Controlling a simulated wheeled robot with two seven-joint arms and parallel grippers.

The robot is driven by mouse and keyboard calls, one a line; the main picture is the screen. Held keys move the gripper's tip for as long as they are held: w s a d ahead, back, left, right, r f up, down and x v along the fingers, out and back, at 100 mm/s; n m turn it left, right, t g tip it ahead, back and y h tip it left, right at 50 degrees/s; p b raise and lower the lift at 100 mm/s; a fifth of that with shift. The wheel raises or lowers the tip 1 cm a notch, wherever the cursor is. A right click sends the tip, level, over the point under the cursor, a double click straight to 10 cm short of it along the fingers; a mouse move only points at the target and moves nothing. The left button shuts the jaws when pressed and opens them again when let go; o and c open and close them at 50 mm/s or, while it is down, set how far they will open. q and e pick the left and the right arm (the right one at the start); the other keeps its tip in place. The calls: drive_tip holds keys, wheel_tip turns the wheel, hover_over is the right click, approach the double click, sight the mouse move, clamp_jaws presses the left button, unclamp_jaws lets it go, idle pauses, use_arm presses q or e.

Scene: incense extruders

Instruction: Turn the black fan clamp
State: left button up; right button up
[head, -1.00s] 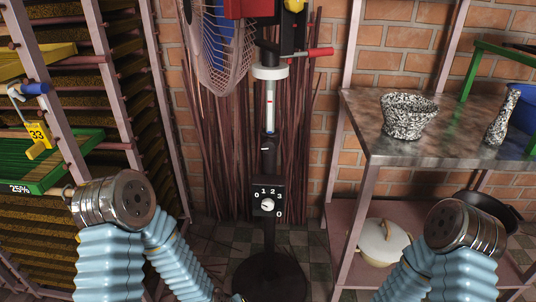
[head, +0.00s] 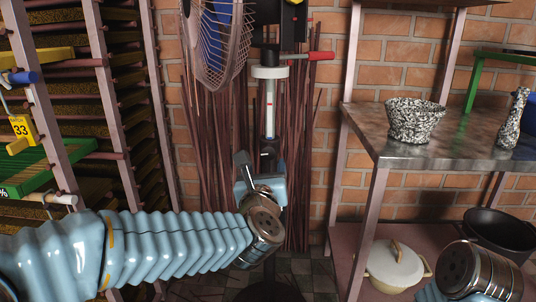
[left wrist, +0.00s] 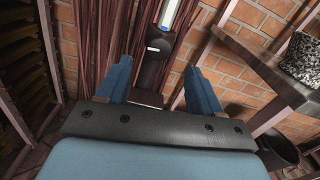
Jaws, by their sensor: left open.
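The fan stands ahead on an upright pole, its wire cage (head: 215,45) at the top. A black collar (head: 268,146), which looks like the black fan clamp, sits on the pole below a white sleeve. It also shows in the left wrist view (left wrist: 158,45), with a small pale knob end. My left gripper (head: 259,166) is in front of the pole, just below the collar. In the left wrist view its blue fingers (left wrist: 157,72) are spread on either side of the pole, with nothing visibly held. My right wrist shows at lower right; its gripper is out of sight.
A metal shelf (head: 375,140) at right holds a speckled pot (head: 415,118); a lidded pot (head: 395,265) stands below. A drying rack (head: 110,100) stands at left. Dark sticks lean behind the pole.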

sight(268, 152)
use_arm(q)
drive_tip(key=w+p, duration=0.1)
drive_tip(key=w, duration=0.7)
drive_tip(key=shift+w+f, duration=0.1)
drive_tip(key=shift+w, duration=0.25)
drive_tip(key=shift+c, duration=0.5)
drive_tip(key=c, duration=1)
